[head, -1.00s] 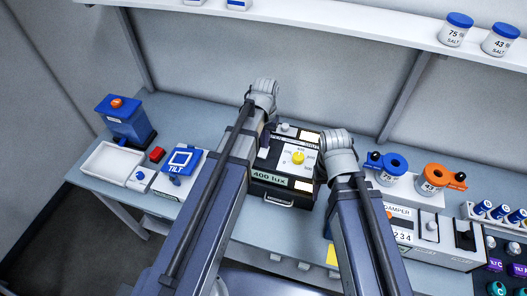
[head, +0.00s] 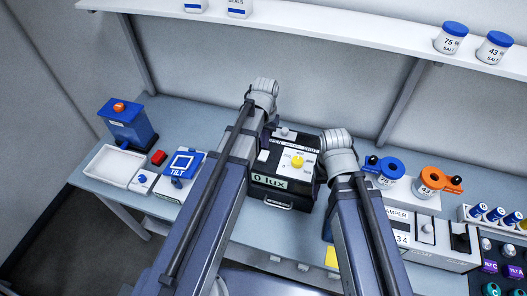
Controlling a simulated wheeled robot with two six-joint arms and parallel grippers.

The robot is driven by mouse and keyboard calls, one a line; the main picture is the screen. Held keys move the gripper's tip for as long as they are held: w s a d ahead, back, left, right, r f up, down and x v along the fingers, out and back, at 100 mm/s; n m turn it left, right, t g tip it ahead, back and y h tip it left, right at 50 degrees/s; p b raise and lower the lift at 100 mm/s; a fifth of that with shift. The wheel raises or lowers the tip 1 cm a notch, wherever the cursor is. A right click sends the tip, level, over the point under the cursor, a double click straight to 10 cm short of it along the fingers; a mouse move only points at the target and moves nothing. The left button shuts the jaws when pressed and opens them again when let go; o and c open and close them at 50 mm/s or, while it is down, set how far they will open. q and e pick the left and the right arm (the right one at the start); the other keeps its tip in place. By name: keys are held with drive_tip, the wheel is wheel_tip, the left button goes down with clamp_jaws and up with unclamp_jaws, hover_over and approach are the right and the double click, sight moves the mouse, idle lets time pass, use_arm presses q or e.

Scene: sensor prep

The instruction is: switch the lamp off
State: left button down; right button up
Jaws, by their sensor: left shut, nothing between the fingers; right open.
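The lamp unit is a dark box (head: 284,188) with a carry handle in the middle of the bench. Its display (head: 269,182) reads 0 lux, and its windows look dark. A yellow knob (head: 297,161) sits on its pale top panel, and a small grey knob (head: 285,132) stands behind it. My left gripper (head: 266,138) is shut and empty at the box's left side, mostly hidden by my own arm, so contact cannot be told. My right arm's wrist is beside the box's right edge; its gripper is hidden behind it.
On the left are a blue dispenser (head: 128,124), a white tray (head: 114,166), a red button (head: 158,158) and a blue TILT device (head: 182,165). On the right are blue (head: 390,168) and orange (head: 432,178) ringed jars and a damper box (head: 427,232). A shelf (head: 330,30) runs above.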

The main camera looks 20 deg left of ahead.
sight(265, 153)
use_arm(q)
wheel_tip(265, 153, up, 4)
drive_tip(key=p, duration=0.3)
use_arm(e)
wheel_tip(265, 153, up, 4)
